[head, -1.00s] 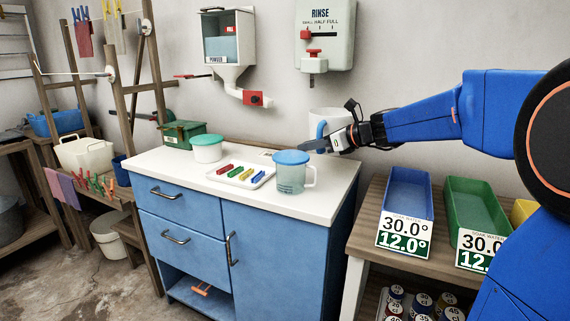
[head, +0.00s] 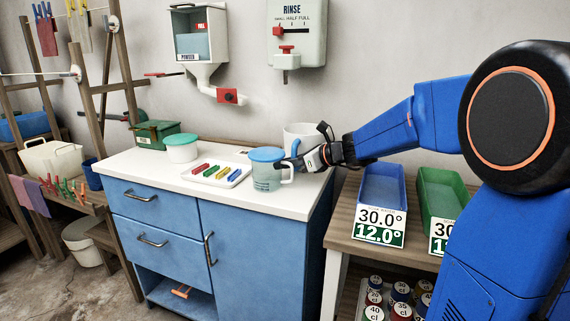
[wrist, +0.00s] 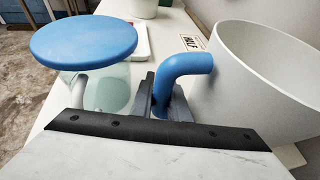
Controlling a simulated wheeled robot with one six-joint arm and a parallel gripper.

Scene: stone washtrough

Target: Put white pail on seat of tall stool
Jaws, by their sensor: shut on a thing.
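My gripper (head: 292,164) is shut on the blue side handle of a white, wide-mouthed vessel (head: 303,130) over the right rear of the white counter. In the wrist view the fingers (wrist: 164,100) close around this handle, and the vessel (wrist: 275,70) is upright with an open top. Its base is hidden, so I cannot tell whether it touches the counter. Another white pail (head: 84,243) stands on the floor at lower left, partly hidden by wooden furniture. I cannot make out a tall stool.
A clear jug with a blue lid (head: 266,172) stands close to my gripper, left of it in the wrist view. Left on the counter are a tray of coloured pegs (head: 232,184), a green-lidded tub (head: 182,153) and a green box (head: 155,137). Blue (head: 383,185) and green bins stand right.

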